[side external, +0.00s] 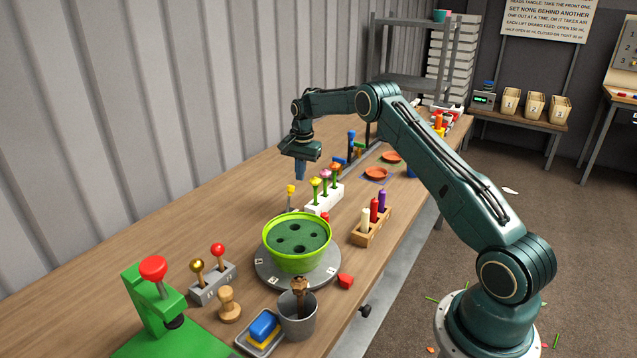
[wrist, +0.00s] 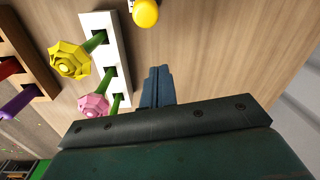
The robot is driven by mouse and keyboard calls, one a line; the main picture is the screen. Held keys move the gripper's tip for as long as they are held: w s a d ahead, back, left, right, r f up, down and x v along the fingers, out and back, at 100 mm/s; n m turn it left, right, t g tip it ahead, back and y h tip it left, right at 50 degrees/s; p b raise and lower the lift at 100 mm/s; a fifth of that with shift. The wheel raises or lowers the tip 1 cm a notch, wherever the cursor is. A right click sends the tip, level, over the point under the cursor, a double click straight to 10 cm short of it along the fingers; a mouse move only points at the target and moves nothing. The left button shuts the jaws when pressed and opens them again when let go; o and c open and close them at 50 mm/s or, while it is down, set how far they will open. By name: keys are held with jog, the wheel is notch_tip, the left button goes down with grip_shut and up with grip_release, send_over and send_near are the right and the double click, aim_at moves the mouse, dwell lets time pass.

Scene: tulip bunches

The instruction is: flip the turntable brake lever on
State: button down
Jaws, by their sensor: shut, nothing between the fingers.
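The grey turntable (side external: 262,278) carries a lime-green bowl (side external: 298,262) with dark holes in its green filling. A grey block (side external: 213,287) with two upright levers, one gold-knobbed (side external: 197,265) and one red-knobbed (side external: 218,249), stands left of it. A yellow-knobbed post (side external: 291,189) stands behind the bowl; its knob (wrist: 145,13) also shows at the wrist view's top edge. No readable label tells which one is the brake lever. My gripper (side external: 300,174) hangs above the bench behind the bowl, its blue fingers (wrist: 158,84) shut and empty, apart from the yellow knob.
A white holder (side external: 322,200) with several flowers is close beside my fingers. A wooden rack (side external: 371,227) of coloured sticks stands to the right. A green press (side external: 150,305), grey cup (side external: 298,315) and sponge tray (side external: 262,332) fill the front. Bare bench lies left of my gripper.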

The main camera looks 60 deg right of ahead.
jog(key=shift+s+a+f, duration=0.1)
jog(key=shift+s+a, duration=0.1)
jog(key=shift+a, duration=0.75)
jog(key=shift+s+a, duration=0.2)
jog(key=shift+a, duration=0.7)
jog(key=shift+a+r+h, duration=0.25)
jog(key=shift+a+h, duration=0.35)
jog(key=shift+a+r+h, duration=0.15)
jog(key=shift+a+h, duration=0.3)
jog(key=shift+h, duration=0.05)
jog(key=shift+a+r+h, duration=0.15)
jog(key=shift+a+h, duration=0.65)
jog(key=shift+h, duration=0.05)
jog(key=shift+a+r+h, duration=0.1)
jog(key=shift+a+h, duration=0.7)
jog(key=shift+h, duration=0.05)
jog(key=shift+a+f, duration=0.1)
jog(key=shift+a, duration=0.95)
jog(key=shift+a+f, duration=0.1)
jog(key=shift+a, duration=0.1)
